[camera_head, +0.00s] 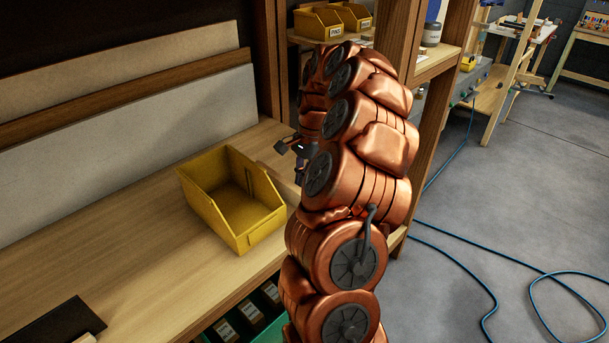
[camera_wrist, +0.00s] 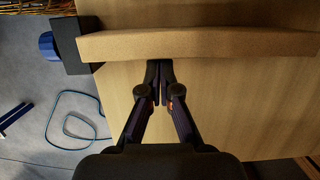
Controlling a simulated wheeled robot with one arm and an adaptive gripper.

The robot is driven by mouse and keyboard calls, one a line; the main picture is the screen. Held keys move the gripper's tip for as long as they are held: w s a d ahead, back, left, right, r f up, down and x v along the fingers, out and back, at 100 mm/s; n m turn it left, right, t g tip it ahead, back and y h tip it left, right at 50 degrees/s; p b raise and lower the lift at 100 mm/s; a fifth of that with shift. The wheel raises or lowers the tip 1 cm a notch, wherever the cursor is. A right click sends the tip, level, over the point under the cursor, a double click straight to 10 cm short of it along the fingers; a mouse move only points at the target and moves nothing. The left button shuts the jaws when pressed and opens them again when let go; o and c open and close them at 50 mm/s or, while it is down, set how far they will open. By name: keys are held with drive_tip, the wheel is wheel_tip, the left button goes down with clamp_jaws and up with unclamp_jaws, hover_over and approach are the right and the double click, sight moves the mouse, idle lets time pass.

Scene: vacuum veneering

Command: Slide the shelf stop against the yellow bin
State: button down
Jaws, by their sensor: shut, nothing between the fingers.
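In the wrist view, a long tan bar (camera_wrist: 210,43), apparently the shelf stop, lies across the pale wooden shelf. At its left end a black block (camera_wrist: 68,46) with a blue knob (camera_wrist: 47,45) sits at the shelf's edge. My gripper (camera_wrist: 160,68) is shut and empty. Its fingertips are at the bar's near side; I cannot tell if they touch it. In the head view the yellow bin (camera_head: 215,205) stands upright and looks empty on the shelf, left of my arm.
The shelf top (camera_head: 110,255) left of the bin is mostly clear, with a dark flat item (camera_head: 55,323) at lower left. Pale panels (camera_head: 130,120) lean behind. A wooden post (camera_head: 270,60) rises behind the bin. A blue hose (camera_head: 460,265) lies on the floor right.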

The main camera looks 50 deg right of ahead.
sight(292, 187)
idle(0.3)
drive_tip(key=shift+a+b, duration=0.4)
drive_tip(key=shift+a, duration=0.15)
drive_tip(key=shift+a+b, duration=0.8)
drive_tip(key=shift+a, duration=1.15)
drive_tip(key=shift+d, duration=0.1)
drive_tip(key=shift+d, duration=0.65)
drive_tip(key=d, duration=0.3)
drive_tip(key=shift+r+b, duration=0.2)
drive_tip(key=shift+b, duration=0.15)
drive_tip(key=b+v, duration=0.2)
drive_tip(key=v, duration=0.7)
drive_tip(key=shift+r, duration=0.3)
